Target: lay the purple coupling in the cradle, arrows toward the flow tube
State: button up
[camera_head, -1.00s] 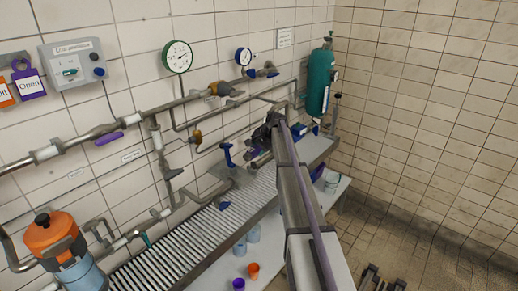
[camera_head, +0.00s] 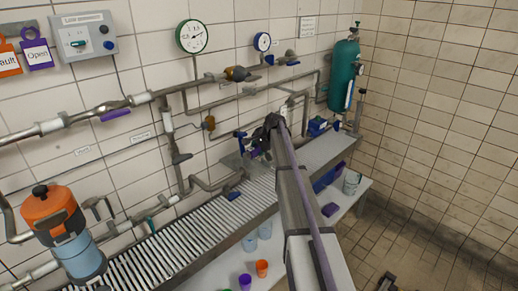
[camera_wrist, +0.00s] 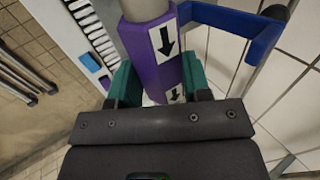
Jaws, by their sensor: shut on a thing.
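My gripper (camera_wrist: 155,90) is shut on the purple coupling (camera_wrist: 150,52), with teal fingertips on both sides of it. Two white labels with black arrows face the wrist camera, and the arrows point down the picture toward my gripper. A pale grey cylinder (camera_wrist: 145,8) shows at the coupling's upper end. In the head view my gripper (camera_head: 268,136) is above the far part of the slatted bench, close to the wall pipes. The coupling is mostly hidden there by my arm. I cannot clearly identify the cradle or the flow tube.
A blue bracket (camera_wrist: 235,25) is right of the coupling in the wrist view. Wall pipes (camera_head: 140,98) run behind the slatted bench (camera_head: 165,245). A teal gas cylinder (camera_head: 343,75) stands at the far end. Purple (camera_head: 245,282) and orange (camera_head: 262,268) cups are below the bench.

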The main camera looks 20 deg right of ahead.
notch_tip(320, 180, down, 7)
jog(key=b, duration=0.6)
jog(key=o, duration=1.2)
jog(key=shift+r, duration=0.15)
jog(key=p+v, duration=0.9)
jog(key=v, duration=0.1)
jog(key=shift+s+d+r, duration=0.1)
jog(key=shift+s+r, duration=0.1)
